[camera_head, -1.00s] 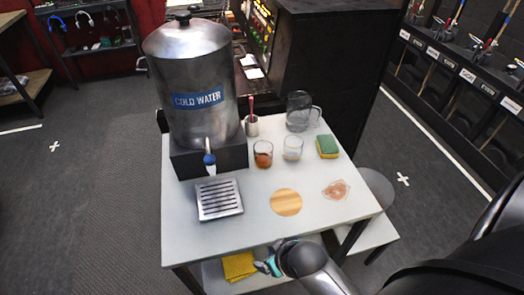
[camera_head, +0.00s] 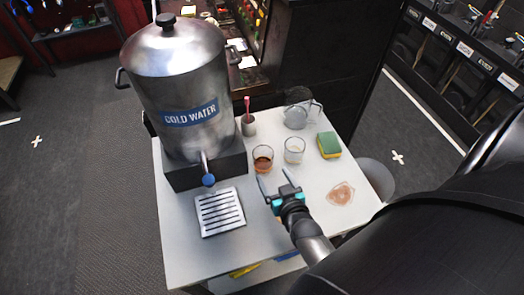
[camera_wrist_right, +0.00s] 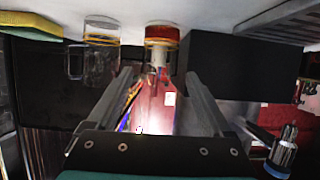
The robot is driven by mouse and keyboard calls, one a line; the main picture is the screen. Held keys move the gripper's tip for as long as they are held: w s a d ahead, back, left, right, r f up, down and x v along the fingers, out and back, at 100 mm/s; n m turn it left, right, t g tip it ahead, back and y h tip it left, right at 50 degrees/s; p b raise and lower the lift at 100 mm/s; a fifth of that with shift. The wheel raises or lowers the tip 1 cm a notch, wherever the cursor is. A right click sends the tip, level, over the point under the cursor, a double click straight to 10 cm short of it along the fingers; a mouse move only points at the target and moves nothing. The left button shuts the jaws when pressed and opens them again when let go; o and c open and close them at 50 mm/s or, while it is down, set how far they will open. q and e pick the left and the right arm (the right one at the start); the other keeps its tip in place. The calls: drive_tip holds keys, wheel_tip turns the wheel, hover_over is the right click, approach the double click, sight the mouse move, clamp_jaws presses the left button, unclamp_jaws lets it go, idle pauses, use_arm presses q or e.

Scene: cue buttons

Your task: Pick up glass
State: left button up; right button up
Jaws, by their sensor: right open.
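Two small glasses stand side by side on the white table: one with brown liquid (camera_head: 262,160) and a nearly clear one (camera_head: 293,151) to its right. My right gripper (camera_head: 277,180) is open and empty, its fingers pointing toward the glasses from the near side, apart from both. In the upside-down right wrist view, the brown glass (camera_wrist_right: 162,33) lies in line with the gap between the fingers (camera_wrist_right: 160,77), and the clear glass (camera_wrist_right: 100,40) is left of it. My left gripper is not in view.
A steel water dispenser (camera_head: 178,70) with a blue tap stands at the left, a slotted drip tray (camera_head: 219,211) before it. A red-handled cup (camera_head: 248,125), glass pitcher (camera_head: 296,116) and sponge (camera_head: 329,145) stand behind or right. A brown stain (camera_head: 341,194) marks the right side.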

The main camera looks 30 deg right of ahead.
drive_tip(key=b, duration=0.5)
approach(260, 154)
drive_tip(key=x, duration=0.4)
drive_tip(key=shift+s+f, duration=0.2)
drive_tip(key=shift+f, duration=0.1)
drive_tip(key=shift+b+x, duration=0.45)
drive_tip(key=shift+x, duration=0.35)
drive_tip(key=b+x, duration=0.3)
drive_tip(key=shift+w+f, duration=0.1)
drive_tip(key=shift+w, duration=0.2)
drive_tip(key=shift+w+d+b, duration=0.2)
drive_tip(key=shift+w+b, duration=0.15)
drive_tip(key=shift+w, duration=0.15)
drive_tip(key=shift+c, duration=0.2)
drive_tip(key=c, duration=1.1)
drive_tip(key=shift+c, duration=0.4)
